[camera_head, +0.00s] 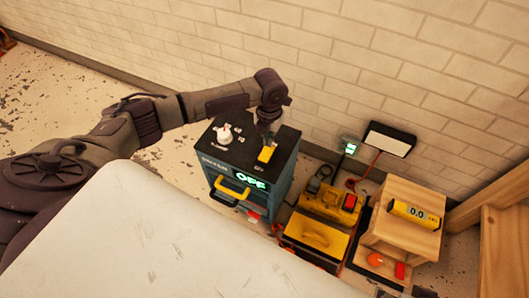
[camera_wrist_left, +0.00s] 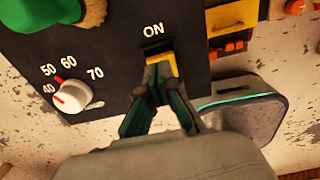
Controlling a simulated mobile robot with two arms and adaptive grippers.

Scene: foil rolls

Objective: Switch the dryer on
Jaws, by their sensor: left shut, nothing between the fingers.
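The dryer (camera_head: 283,147) is a dark cabinet with a black top, a yellow front handle and a green-lit display (camera_head: 251,181) reading OFF. On its top are a white knob (camera_head: 224,134) and a yellow switch (camera_head: 267,154). In the left wrist view the yellow switch (camera_wrist_left: 158,56) sits just below the word ON, beside the knob (camera_wrist_left: 70,97). My left gripper (camera_wrist_left: 160,70) is shut and empty, its fingertips at the switch and covering part of it. I cannot tell whether they touch. In the head view the gripper (camera_head: 268,133) points down over the dryer's top. My right gripper is not in view.
Right of the dryer stand a yellow-and-black machine (camera_head: 318,232) and a wooden stand (camera_head: 392,247) bearing a yellow meter (camera_head: 413,213) that reads 0.0. A lamp (camera_head: 390,139) stands behind them. The brick wall is close behind the dryer. A pale surface (camera_head: 150,245) fills the foreground.

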